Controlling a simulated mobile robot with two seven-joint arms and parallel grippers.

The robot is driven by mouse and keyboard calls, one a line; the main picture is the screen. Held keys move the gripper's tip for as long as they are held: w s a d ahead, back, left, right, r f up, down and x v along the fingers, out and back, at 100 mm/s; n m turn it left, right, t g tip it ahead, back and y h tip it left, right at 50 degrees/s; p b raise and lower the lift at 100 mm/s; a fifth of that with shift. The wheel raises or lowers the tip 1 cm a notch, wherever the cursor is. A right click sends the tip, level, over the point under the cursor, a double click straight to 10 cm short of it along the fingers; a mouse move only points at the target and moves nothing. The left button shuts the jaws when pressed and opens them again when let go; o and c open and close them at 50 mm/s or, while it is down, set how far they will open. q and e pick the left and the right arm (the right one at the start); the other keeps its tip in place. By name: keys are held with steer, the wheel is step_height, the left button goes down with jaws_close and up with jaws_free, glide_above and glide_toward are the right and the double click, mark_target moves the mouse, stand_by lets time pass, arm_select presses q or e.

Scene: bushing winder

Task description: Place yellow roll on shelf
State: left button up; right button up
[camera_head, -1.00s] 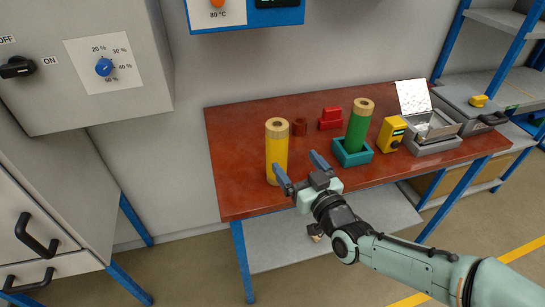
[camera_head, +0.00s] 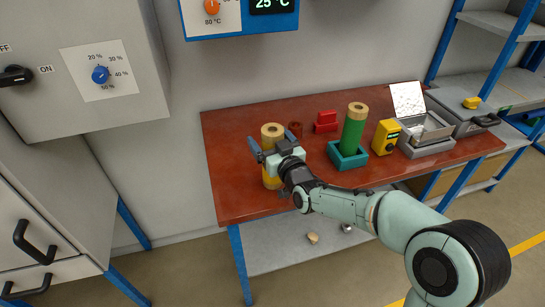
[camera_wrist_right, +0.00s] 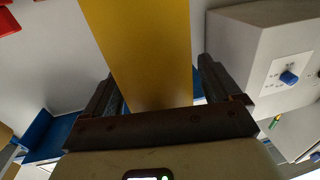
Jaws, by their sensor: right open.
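The yellow roll (camera_head: 271,182) stands upright on the red-brown table (camera_head: 233,192) near its left end. In the right wrist view the yellow roll (camera_wrist_right: 145,45) fills the space between the fingers. My right gripper (camera_head: 272,141) is open, with its fingers on either side of the upper part of the roll. The wrist partly hides the roll in the head view. A blue-framed shelf (camera_head: 505,22) with grey boards stands at the far right. A grey lower shelf (camera_head: 275,250) is under the table. My left gripper is not in view.
A green roll (camera_head: 352,132) stands in a teal holder (camera_head: 345,160). A grey cabinet (camera_head: 60,120) stands at left.

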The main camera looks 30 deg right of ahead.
steer(key=shift+w, duration=0.1)
steer(key=c, duration=1.6)
steer(key=shift+r, duration=0.1)
jaws_close()
